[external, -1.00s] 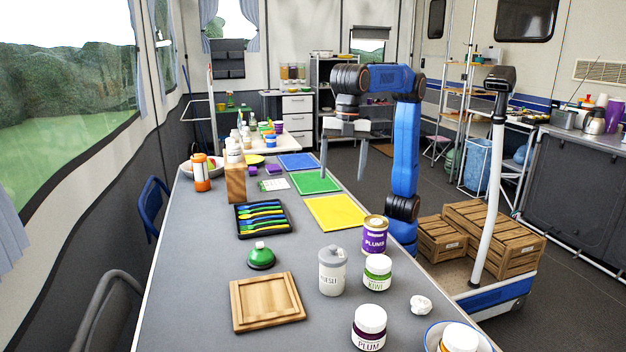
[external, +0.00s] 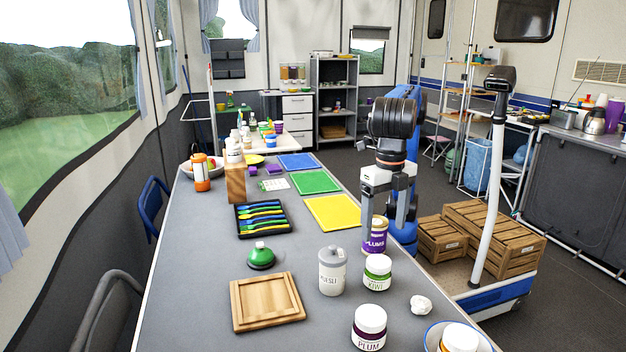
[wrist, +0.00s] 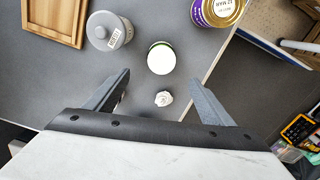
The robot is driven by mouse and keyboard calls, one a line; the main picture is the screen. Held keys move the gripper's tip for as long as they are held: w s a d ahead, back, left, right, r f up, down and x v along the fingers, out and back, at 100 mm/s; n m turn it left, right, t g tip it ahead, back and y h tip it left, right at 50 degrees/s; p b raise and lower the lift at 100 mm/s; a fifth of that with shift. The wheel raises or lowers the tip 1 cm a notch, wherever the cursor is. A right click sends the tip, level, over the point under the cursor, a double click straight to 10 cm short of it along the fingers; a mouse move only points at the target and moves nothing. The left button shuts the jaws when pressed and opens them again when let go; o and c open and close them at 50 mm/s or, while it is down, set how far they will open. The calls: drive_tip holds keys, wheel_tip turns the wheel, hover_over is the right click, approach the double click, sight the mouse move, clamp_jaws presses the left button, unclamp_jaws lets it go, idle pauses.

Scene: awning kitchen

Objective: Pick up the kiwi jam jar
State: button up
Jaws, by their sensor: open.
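The kiwi jam jar (external: 377,273) stands upright on the grey table, with a white lid and a green-edged label reading KIWI. In the wrist view its pale lid (wrist: 161,59) shows just beyond and between my fingertips. My gripper (external: 388,218) is open and empty, pointing down above the table's right side, behind the jar in the external view. In the wrist view my gripper (wrist: 159,78) has its two fingers well apart. The jar is not between them.
The purple PLUMS can (external: 375,238) stands close behind the jar, the grey MUESLI jar (external: 332,272) to its left. A PLUM jar (external: 369,328), a crumpled white lump (external: 420,305) and a bowl (external: 432,338) are nearer. A wooden tray (external: 235,303) lies left.

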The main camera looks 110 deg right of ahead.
sight(379, 261)
wheel_tip(379, 261, down, 8)
drive_tip(key=shift+r, duration=0.15)
drive_tip(key=shift+s+d+f, duration=0.1)
drive_tip(key=shift+d+f, duration=0.05)
drive_tip(key=shift+f, duration=1.25)
drive_tip(key=shift+d+f, duration=0.15)
drive_tip(key=shift+f, duration=1.25)
drive_tip(key=c, duration=1.3)
